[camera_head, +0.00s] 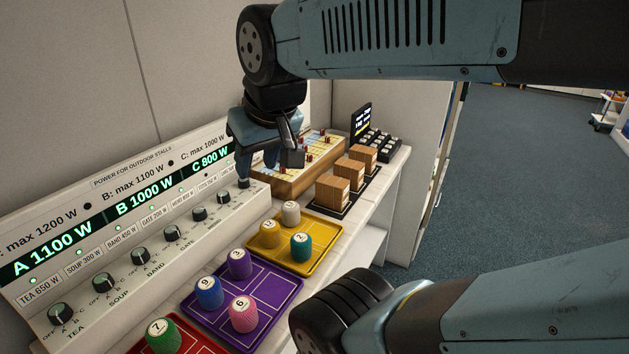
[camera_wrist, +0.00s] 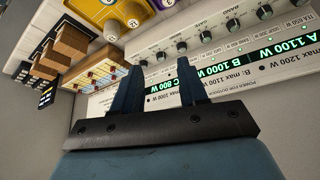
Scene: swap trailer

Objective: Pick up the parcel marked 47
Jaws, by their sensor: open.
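Three brown, wood-like blocks, which may be the parcels, stand in a row on dark pads: the near block (camera_head: 332,197), the middle block (camera_head: 349,173) and the far block (camera_head: 363,156). No number 47 is readable on any of them. They also show at the upper left of the wrist view, such as one block (camera_wrist: 70,40). My gripper (camera_head: 268,162) is open and empty. It hangs left of the blocks, above the far end of the power panel, apart from them. In the wrist view, both fingers (camera_wrist: 157,86) point toward the knob panel.
A power panel (camera_head: 130,205) with knobs runs along the wall. A wooden box (camera_head: 285,182) with small red pieces lies behind my gripper. Yellow (camera_head: 323,227), purple (camera_head: 272,287) and red (camera_head: 187,337) trays hold numbered pieces. A small dark screen (camera_head: 361,117) stands at the far end.

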